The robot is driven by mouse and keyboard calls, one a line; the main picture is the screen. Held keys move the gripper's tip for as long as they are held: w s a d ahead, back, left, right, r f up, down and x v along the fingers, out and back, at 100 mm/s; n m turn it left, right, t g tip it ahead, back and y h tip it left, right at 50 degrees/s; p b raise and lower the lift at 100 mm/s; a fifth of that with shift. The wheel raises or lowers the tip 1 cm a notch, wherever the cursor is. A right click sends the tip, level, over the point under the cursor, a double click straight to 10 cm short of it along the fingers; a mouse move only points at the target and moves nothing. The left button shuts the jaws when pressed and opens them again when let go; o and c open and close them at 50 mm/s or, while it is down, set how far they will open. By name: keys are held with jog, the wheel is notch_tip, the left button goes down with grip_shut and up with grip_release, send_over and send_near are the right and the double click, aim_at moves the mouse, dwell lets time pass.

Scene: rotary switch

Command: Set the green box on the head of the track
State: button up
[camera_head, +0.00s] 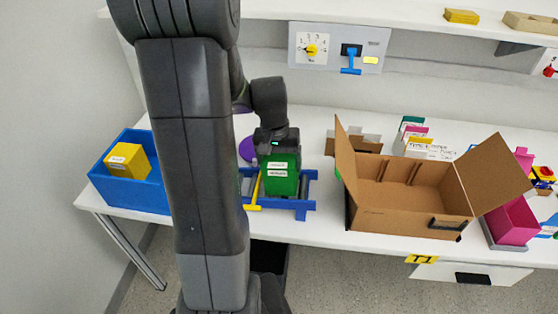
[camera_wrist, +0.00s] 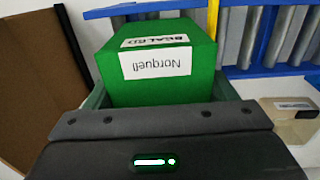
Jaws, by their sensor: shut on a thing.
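The green box (camera_head: 281,177) has white labels and is upright in my gripper (camera_head: 278,150). In the wrist view the green box (camera_wrist: 158,70) sits between the fingers, and its label reads "Norquell". My gripper is shut on it. The blue track (camera_head: 303,205) has grey rollers and a yellow bar (camera_head: 256,190) across its left part. The box is over the middle of the track in the head view; I cannot tell whether it touches the rollers. In the wrist view the blue track (camera_wrist: 262,72) shows beyond the box, to the upper right. My arm hides the track's left end.
A blue bin (camera_head: 130,190) with a yellow box (camera_head: 126,160) stands at the left. An open cardboard box (camera_head: 410,205) stands close to the right of the track. A panel with a dial (camera_head: 312,50) is on the back wall. A magenta bin (camera_head: 512,222) is farther right.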

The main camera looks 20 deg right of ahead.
jog(key=shift+f, duration=0.3)
jog(key=o, duration=1.1)
jog(key=shift+o, duration=0.2)
jog(key=shift+r, duration=0.1)
notch_tip(320, 180, up, 14)
jog(key=a, duration=0.1)
jog(key=shift+w+f, duration=0.2)
jog(key=shift+w, duration=0.15)
